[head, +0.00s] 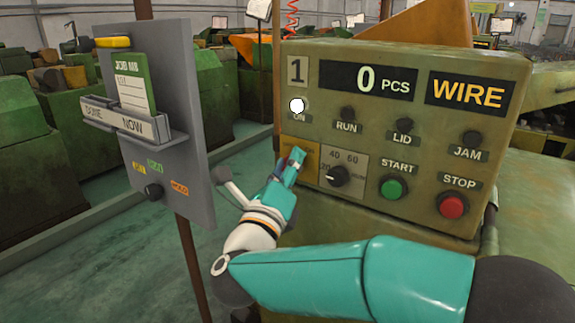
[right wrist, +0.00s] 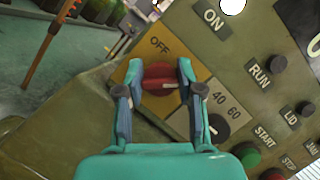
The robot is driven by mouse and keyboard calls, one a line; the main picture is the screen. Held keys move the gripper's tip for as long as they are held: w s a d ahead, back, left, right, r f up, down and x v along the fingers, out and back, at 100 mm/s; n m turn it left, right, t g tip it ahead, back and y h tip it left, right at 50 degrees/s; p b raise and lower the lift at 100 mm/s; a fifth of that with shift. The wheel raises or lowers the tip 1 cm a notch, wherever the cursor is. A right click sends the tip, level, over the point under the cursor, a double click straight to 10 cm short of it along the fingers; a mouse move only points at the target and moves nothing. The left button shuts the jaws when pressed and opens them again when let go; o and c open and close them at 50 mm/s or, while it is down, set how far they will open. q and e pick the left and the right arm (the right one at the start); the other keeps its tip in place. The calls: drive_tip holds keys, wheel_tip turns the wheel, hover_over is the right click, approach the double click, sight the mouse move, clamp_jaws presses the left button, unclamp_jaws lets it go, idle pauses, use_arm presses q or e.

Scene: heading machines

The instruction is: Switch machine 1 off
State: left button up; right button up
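Machine 1's control panel (head: 400,150) fills the right of the head view, marked "1". Its red rotary switch (right wrist: 160,78) shows in the right wrist view on a yellow plate (right wrist: 183,121) marked OFF. The switch's pale pointer mark points right, away from the OFF word. The ON lamp (head: 297,105) is lit white. My right gripper (right wrist: 159,72) is open, with one finger on each side of the red switch; whether the fingers touch it I cannot tell. In the head view my right gripper (head: 293,162) hides the switch. My left gripper is out of view.
Beside the switch is a black dial (head: 338,176). A green START button (head: 393,188) and a red STOP button (head: 452,205) sit to its right. A grey job board (head: 165,110) on a post (head: 190,260) stands close on the left.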

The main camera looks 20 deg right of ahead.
drive_tip(key=c, duration=0.4)
